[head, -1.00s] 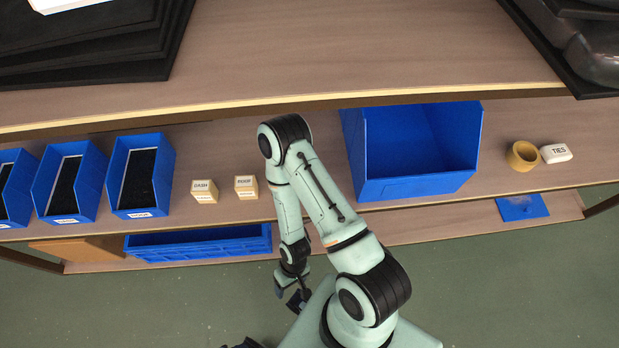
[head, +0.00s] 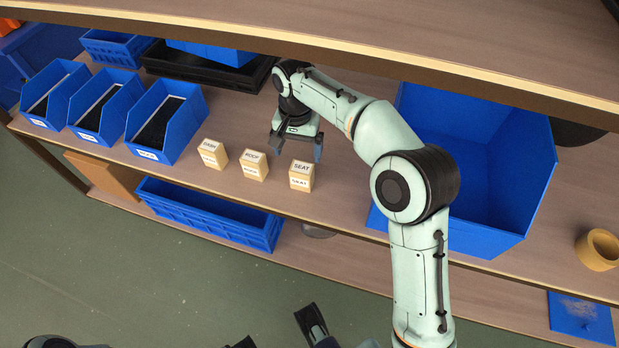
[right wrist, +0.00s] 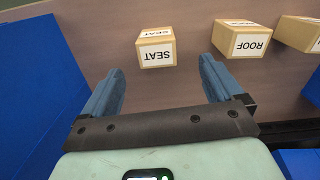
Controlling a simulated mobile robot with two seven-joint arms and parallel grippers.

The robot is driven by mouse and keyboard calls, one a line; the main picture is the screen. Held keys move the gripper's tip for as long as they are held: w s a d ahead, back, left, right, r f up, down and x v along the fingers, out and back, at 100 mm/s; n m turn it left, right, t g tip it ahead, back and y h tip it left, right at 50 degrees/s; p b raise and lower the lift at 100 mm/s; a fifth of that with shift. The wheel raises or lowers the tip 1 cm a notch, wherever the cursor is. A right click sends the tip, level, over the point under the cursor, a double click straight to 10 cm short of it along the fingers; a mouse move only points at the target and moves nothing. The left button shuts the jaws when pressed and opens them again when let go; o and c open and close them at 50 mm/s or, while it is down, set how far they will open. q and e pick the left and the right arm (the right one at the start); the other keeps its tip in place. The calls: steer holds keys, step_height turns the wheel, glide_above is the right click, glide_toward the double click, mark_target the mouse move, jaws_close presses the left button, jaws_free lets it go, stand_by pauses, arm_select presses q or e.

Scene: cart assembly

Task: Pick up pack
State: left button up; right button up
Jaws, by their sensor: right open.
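Three small tan packs with white labels stand in a row on the shelf: the SEAT pack (head: 301,176), the ROOF pack (head: 254,165) and a third pack (head: 213,154), its label hard to read. My right gripper (head: 297,152) is open and empty just behind the SEAT and ROOF packs. In the right wrist view, the SEAT pack (right wrist: 156,48) lies ahead of the open fingers (right wrist: 160,75), roughly centred between them and not touched. The ROOF pack (right wrist: 241,40) is to its right. Dark parts at the head view's bottom edge may be my left gripper (head: 280,332); its jaw state is unclear.
A large blue bin (head: 485,150) stands right of the packs, behind my right arm. Several small blue bins (head: 168,118) stand left. The upper shelf edge (head: 400,62) runs above. A blue crate (head: 208,215) sits below; a tan ring (head: 598,250) is far right.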

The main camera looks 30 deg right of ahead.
mark_target(299, 166)
steer(key=shift+w+d+r+m, duration=0.3)
steer(key=shift+w+f+b, duration=0.1)
steer(key=shift+f+b, duration=0.15)
steer(key=shift+b, duration=0.1)
step_height(299, 166, down, 7)
steer(key=shift+b, duration=1.05)
steer(key=f+b, duration=0.1)
steer(key=f, duration=0.1)
steer(key=s+f, duration=0.1)
steer(key=f, duration=0.1)
steer(key=shift+d+f+b, duration=0.1)
steer(key=shift+f+b, duration=0.15)
steer(key=shift+b, duration=0.15)
steer(key=shift+f, duration=0.35)
arm_select(q)
steer(key=w+a+f+t+y, duration=0.1)
steer(key=w+a+f+t, duration=0.1)
steer(key=w+f, duration=0.4)
steer(key=shift+w+a, duration=0.25)
steer(key=shift+a, duration=0.25)
arm_select(e)
steer(key=c, duration=1.1)
